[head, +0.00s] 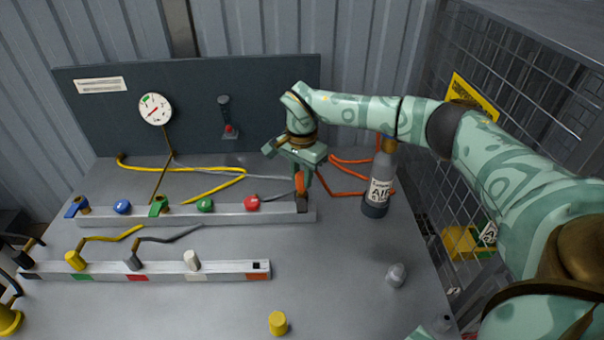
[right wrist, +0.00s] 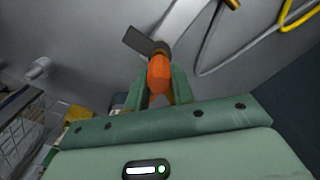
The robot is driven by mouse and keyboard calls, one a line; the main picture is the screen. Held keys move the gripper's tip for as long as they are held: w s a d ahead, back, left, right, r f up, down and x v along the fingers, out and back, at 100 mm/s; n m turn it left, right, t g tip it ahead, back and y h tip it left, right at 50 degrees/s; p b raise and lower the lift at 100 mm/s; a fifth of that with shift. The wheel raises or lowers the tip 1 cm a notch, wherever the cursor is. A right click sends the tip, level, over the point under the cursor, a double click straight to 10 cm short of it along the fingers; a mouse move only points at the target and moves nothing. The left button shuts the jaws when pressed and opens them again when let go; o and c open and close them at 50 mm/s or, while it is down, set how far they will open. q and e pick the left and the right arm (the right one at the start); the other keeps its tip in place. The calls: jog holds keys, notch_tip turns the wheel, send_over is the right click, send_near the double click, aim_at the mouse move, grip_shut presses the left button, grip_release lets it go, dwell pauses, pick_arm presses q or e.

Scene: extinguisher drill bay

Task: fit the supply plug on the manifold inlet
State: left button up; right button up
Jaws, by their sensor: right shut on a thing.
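The manifold (head: 230,217) is the pale rear rail on the bench, with blue, green and red fittings along it. A dark block (head: 302,204) is at its right end; it also shows in the right wrist view (right wrist: 140,40). My right gripper (head: 303,184) is above this end, pointing down, its fingers shut on the orange supply plug (right wrist: 158,75). The plug (head: 299,183) overlaps the dark block in both views. I cannot tell whether it is seated or only close to it. The fingers partly hide the plug. My left gripper is not in view.
A front rail (head: 215,271) holds several plugs and has an open hole by its orange mark. An air bottle (head: 378,185) stands right of the manifold. A grey knob (head: 396,275) and yellow cap (head: 278,323) are nearer. Hoses lie behind; a mesh cage is right.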

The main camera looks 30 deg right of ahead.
jog(key=shift+f+b, duration=0.3)
jog(key=shift+f, duration=0.6)
dwell(0.4)
jog(key=o, duration=1.1)
notch_tip(320, 180, up, 16)
jog(key=p, duration=0.3)
jog(key=shift+r+p, duration=0.2)
jog(key=shift+p, duration=0.2)
